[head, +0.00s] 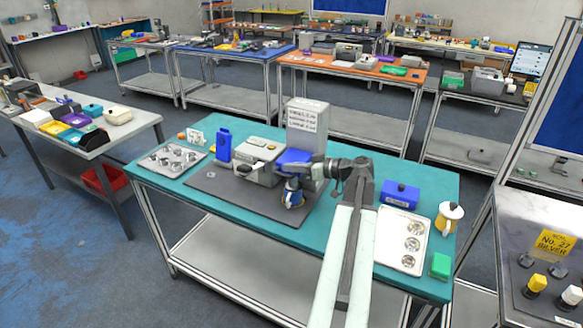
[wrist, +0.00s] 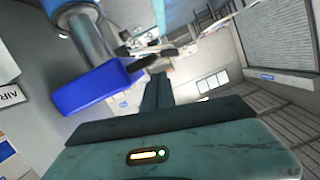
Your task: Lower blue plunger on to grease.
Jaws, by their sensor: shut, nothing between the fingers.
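The grey dispensing machine (head: 307,118) stands upright on the dark mat of the teal table. A blue block (head: 293,157), which looks like the plunger, sits at its front. In the wrist view the blue block (wrist: 95,90) is large at the left, below a grey metal cylinder (wrist: 90,35). A blue and yellow canister (head: 293,198) stands beneath, partly hidden by my arm; whether grease is in it cannot be seen. My gripper (head: 302,178) is shut and empty, beside the machine front; its dark fingers (wrist: 158,62) lie just right of the blue block. Contact cannot be told.
A grey box machine (head: 258,160) and a blue bottle (head: 224,144) stand to the left. A metal tray (head: 173,158) lies at the far left.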

